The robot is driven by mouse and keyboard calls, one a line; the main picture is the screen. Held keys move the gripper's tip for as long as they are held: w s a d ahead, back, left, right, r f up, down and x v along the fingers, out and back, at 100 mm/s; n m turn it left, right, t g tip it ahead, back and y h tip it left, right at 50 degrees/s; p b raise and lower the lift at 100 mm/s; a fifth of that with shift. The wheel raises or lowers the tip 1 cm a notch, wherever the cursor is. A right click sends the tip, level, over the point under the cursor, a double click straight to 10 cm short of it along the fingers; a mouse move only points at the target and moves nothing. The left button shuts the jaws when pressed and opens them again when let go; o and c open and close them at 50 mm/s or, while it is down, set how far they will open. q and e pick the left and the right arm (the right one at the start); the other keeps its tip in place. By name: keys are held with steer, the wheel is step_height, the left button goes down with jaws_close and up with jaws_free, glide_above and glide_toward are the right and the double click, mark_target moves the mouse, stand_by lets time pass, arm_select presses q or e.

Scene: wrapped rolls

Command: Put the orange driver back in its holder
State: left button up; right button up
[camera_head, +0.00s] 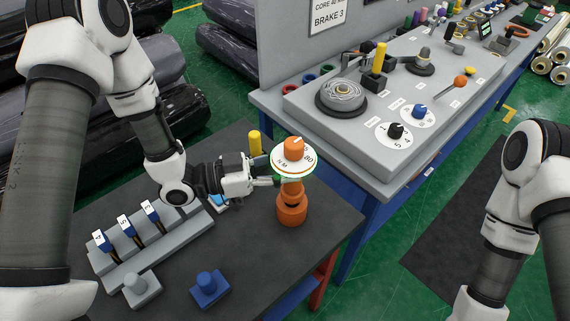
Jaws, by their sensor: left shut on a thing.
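The orange driver (291,190) stands roughly upright at the right side of the dark table, with an orange knob on top and a white marked disc (281,167) around it. Its lower end meets a wider orange base (292,212); I cannot tell whether that base is part of it or a separate holder. My left gripper (273,181) reaches in from the left and is shut on the orange driver just under the disc. The disc partly hides the fingertips. Only the arm of my right side shows; its gripper is out of view. No holder is clearly identifiable.
A grey rack (160,250) with several tagged tools stands left on the table (250,270). A grey block (141,287) and a blue block (208,288) lie in front. A yellow post (255,143) stands behind the gripper. A grey control bench (375,165) is at right.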

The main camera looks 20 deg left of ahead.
arm_select(q)
steer(key=shift+f, duration=0.1)
stand_by(0.3)
steer(key=shift+f+b, duration=0.35)
steer(key=shift+b, duration=0.05)
steer(key=shift+f+b, duration=0.5)
steer(key=shift+f, duration=0.1)
steer(key=o, duration=1.1)
steer(key=shift+o, duration=0.2)
steer(key=shift+s+a, duration=0.1)
steer(key=p+v, duration=0.5)
steer(key=v, duration=0.4)
